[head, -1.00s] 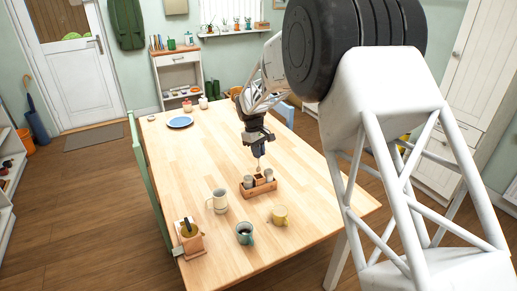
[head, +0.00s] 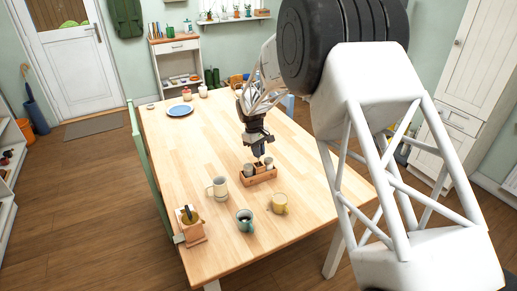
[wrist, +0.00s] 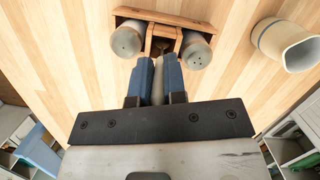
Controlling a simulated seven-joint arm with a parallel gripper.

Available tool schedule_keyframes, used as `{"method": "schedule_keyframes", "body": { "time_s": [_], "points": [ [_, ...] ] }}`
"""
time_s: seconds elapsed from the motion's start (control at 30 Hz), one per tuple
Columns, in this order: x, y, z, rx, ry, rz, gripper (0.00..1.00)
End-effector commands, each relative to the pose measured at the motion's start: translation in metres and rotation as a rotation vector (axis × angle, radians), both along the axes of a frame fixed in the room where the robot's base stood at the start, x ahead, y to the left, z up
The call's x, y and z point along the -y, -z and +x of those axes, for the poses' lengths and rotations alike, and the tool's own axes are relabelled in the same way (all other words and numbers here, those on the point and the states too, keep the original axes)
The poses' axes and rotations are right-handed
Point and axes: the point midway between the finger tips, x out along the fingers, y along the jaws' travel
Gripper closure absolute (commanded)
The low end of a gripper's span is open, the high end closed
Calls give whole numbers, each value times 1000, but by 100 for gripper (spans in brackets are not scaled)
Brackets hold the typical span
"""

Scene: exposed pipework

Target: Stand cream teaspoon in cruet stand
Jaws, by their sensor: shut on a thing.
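The wooden cruet stand (head: 258,179) is on the table, with a pale shaker at each end. In the wrist view the stand (wrist: 185,20) has small middle compartments between the two shakers (wrist: 126,40) (wrist: 196,50). My gripper (head: 258,153) is just above the middle of the stand, pointing down. In the wrist view its blue fingers (wrist: 160,62) are shut on the cream teaspoon (wrist: 158,82), whose pale handle shows between them. The spoon's lower end is at the middle compartments, mostly hidden by the fingers; I cannot tell how far inside it is.
A cream mug (head: 218,188), a teal mug (head: 244,220) and a yellow mug (head: 279,203) stand in front of the rack. A wooden box (head: 191,234) is at the front left corner. A blue plate (head: 180,110) lies at the far end. The table's left middle is clear.

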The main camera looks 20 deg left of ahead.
Motion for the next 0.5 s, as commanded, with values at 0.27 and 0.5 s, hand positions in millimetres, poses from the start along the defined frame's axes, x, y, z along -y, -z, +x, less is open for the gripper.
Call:
{"method": "schedule_keyframes", "body": {
  "time_s": [0.27, 0.5],
  "points": [
    [0, 9, 0, 0, 0, 0, 100],
    [0, 10, 0, 0, 0, 0, 100]
  ]
}}
